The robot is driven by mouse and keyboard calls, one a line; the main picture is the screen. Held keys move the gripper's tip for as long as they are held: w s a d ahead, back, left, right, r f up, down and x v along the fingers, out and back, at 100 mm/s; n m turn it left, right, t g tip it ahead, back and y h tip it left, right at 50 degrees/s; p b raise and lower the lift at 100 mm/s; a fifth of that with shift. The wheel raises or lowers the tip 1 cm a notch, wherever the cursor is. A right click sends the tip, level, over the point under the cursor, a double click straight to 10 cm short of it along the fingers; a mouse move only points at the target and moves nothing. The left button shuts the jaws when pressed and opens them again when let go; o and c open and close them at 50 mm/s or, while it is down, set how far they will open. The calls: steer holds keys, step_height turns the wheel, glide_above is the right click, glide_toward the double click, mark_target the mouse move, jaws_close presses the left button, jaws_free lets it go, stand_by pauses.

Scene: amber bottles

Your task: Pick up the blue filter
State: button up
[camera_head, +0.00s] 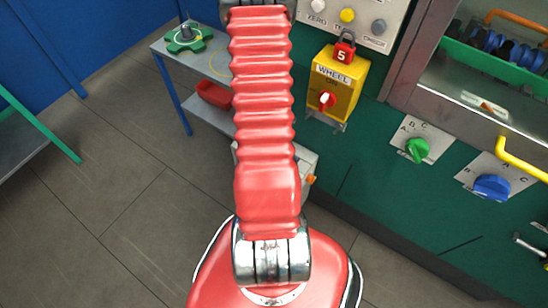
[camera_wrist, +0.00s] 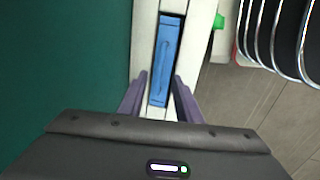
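The blue filter (camera_wrist: 163,62) shows in the wrist view as a long narrow blue block. It sits in a dark slot of a white housing (camera_wrist: 143,40). My gripper (camera_wrist: 160,77) is open, with one purple finger on each side of the filter's lower part. I cannot tell whether the fingers touch it or how far above it they are. In the head view my own red arm hides the gripper, and the blue filter cannot be made out there.
A dark green wall (camera_wrist: 65,70) fills the left of the wrist view. The head view shows a yellow wheel switch box (camera_head: 338,84), a green knob (camera_head: 417,149), a blue knob (camera_head: 491,187) and a grey shelf (camera_head: 205,62).

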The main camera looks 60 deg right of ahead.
stand_by(0.3)
steer(key=shift+d+f, duration=0.2)
steer(key=shift+f, duration=0.65)
steer(key=shift+d+f, duration=0.15)
steer(key=shift+f, duration=0.7)
steer(key=shift+d+f, duration=0.2)
steer(key=shift+f, duration=0.65)
jaws_close()
